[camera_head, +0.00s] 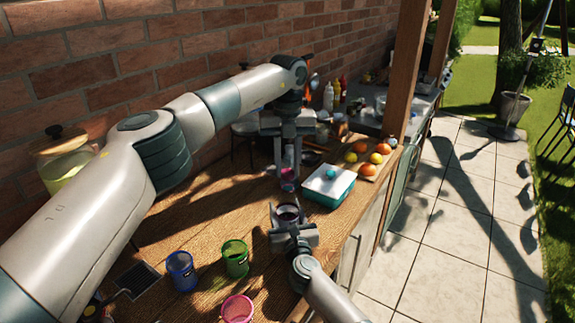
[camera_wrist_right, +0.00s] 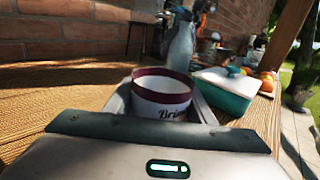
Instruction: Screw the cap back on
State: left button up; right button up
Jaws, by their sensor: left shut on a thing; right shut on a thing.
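A white cup-like jar (camera_wrist_right: 162,98) with a maroon rim and dark lettering stands upright, its top open, between the fingers of my right gripper (camera_wrist_right: 160,108). In the head view the jar (camera_head: 288,214) shows small and dark near the table's front edge. My left gripper (camera_head: 287,152) points down beyond the jar, shut on a small magenta thing (camera_head: 288,176). I cannot tell whether this is the cap. It is apart from the jar. A blurred grey shape (camera_wrist_right: 181,48) rises behind the jar in the right wrist view; I cannot tell what it is.
A teal box with a white lid (camera_head: 328,184) stands right of the left gripper. A board of fruit (camera_head: 368,160) lies behind it. Blue (camera_head: 181,270), green (camera_head: 235,258) and pink (camera_head: 237,309) cups stand nearer. The wooden table (camera_head: 215,215) is bare at mid-left.

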pick_arm(q)
jog(key=shift+f, duration=0.15)
jog(key=shift+f, duration=0.75)
jog(key=shift+f, duration=0.55)
dwell(0.6)
